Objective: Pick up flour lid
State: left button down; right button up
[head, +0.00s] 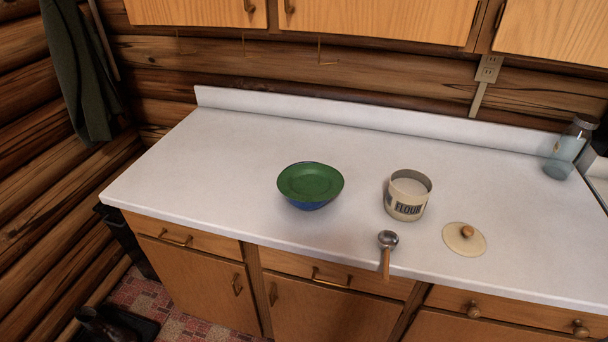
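The flour lid (464,239) is a flat cream disc with a round wooden knob. It lies on the white counter near the front edge, to the right of the flour canister. The flour canister (406,206) stands upright and open, marked FLOUR, with white contents visible inside. Neither of my grippers shows in the head view.
A scoop (387,242) with a wooden handle lies at the counter's front edge, its handle reaching over it. A green and blue bowl (310,186) stands left of the canister. A glass jar (567,150) is at the back right. The counter's (200,170) left part is clear.

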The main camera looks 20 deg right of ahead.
aim_at(462, 238)
jog(key=z, duration=1.3)
